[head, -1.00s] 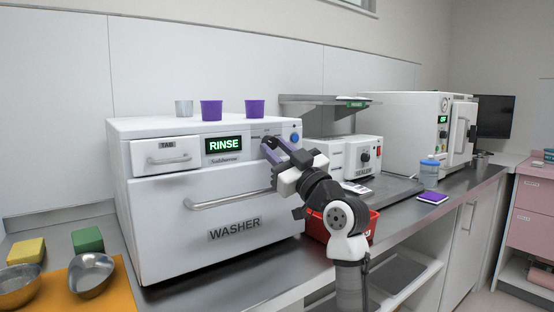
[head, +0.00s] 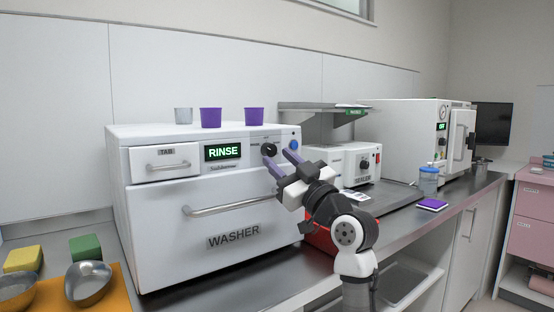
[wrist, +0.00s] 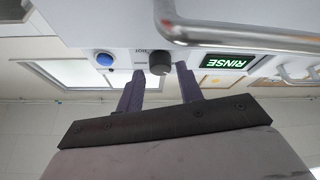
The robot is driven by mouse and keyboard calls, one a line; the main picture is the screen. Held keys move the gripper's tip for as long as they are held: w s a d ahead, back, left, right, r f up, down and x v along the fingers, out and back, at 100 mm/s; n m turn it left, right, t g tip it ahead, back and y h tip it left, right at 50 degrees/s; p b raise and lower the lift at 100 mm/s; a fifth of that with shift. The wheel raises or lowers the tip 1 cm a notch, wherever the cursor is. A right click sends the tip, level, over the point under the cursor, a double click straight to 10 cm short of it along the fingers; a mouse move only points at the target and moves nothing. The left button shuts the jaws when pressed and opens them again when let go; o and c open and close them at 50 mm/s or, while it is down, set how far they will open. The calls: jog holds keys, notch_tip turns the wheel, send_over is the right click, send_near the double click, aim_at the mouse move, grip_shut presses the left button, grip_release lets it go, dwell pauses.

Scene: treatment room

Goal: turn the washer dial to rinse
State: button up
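The white washer (head: 160,240) stands on the counter at the left in the head view. Its green display (head: 223,152) reads RINSE; the display also shows upside down in the wrist view (wrist: 227,62). The black dial (head: 269,149) is on the front panel, right of the display. In the wrist view the dial (wrist: 161,63) sits beyond and between my fingertips, apart from them. My gripper (head: 281,164) is open and empty, a little in front of the dial. The dial's pointer mark is too small to read.
A blue button (head: 294,145) is right of the dial. The washer's bar handle (head: 225,203) sticks out below the panel. Purple cups (head: 254,117) stand on top. A red bin (head: 322,238) and the sealer (head: 352,163) are to the right, partly behind my arm.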

jog(key=b+v, duration=0.1)
jog(key=v, duration=1.1)
